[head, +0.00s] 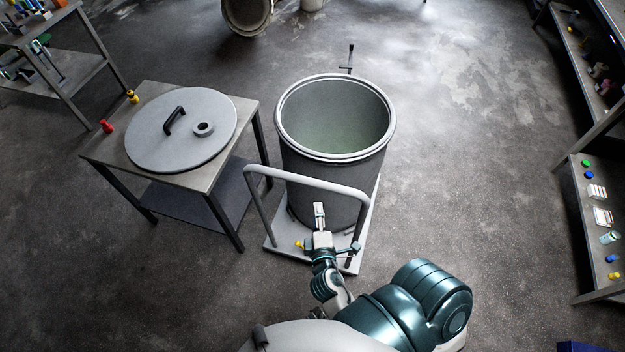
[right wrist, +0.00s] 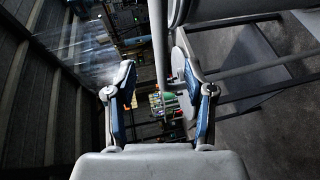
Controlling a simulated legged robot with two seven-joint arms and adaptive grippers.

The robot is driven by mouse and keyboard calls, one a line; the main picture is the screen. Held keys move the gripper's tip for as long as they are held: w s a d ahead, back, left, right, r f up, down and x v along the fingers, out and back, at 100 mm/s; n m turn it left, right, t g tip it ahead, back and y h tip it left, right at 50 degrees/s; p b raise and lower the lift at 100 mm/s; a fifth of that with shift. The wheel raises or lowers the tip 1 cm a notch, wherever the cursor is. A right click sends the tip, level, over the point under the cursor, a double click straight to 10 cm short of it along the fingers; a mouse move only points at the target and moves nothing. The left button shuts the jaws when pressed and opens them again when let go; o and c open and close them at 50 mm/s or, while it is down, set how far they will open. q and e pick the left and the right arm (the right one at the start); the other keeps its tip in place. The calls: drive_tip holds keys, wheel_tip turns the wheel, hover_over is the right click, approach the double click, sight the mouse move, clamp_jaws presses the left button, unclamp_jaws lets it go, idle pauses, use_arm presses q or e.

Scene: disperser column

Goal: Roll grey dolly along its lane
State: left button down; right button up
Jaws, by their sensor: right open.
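The grey dolly (head: 281,242) stands on the floor with a light grey hoop handle (head: 310,182) at its near end. A large grey open drum (head: 330,178) stands upright on it and looks empty. My right gripper (head: 337,232) is open at the handle end, low beside the right post and below the crossbar in the picture. In the right wrist view, its two fingers (right wrist: 158,78) are spread, with a grey bar (right wrist: 158,35) seen beyond or between them. I cannot tell whether they touch it. My left gripper is out of view.
A table (head: 246,113) with a round lid (head: 205,140) stands close on the dolly's left. A shelf (head: 583,225) with small items is at the right. A tipped drum (head: 247,14) lies at the back. Open floor (head: 450,150) spreads to the right; a dark upright lever (head: 350,60) shows behind the drum.

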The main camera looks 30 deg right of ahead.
drive_tip(key=p, duration=0.1)
approach(309, 185)
drive_tip(key=r+x, duration=0.1)
drive_tip(key=x, duration=0.6)
drive_tip(key=shift+w+f, duration=0.3)
drive_tip(key=shift+f, duration=0.1)
drive_tip(key=shift+w+d+f+p, duration=0.2)
drive_tip(key=shift+w+d+f, duration=0.05)
drive_tip(key=shift+w+d, duration=0.35)
drive_tip(key=shift+w+d+f+p, duration=0.15)
drive_tip(key=shift+w+d+f, duration=0.05)
drive_tip(key=shift+w+d, duration=0.45)
drive_tip(key=shift+w+d+f, duration=0.2)
drive_tip(key=shift+w+d, duration=0.05)
drive_tip(key=shift+a, duration=0.1)
drive_tip(key=shift+a+r, duration=0.1)
drive_tip(key=shift+a, duration=0.25)
drive_tip(key=c, duration=0.3)
drive_tip(key=shift+a+r, duration=0.1)
drive_tip(key=shift+a, duration=0.1)
clamp_jaws()
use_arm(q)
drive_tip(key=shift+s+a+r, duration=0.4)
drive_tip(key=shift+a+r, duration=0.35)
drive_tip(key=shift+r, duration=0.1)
use_arm(e)
drive_tip(key=shift+d, duration=0.1)
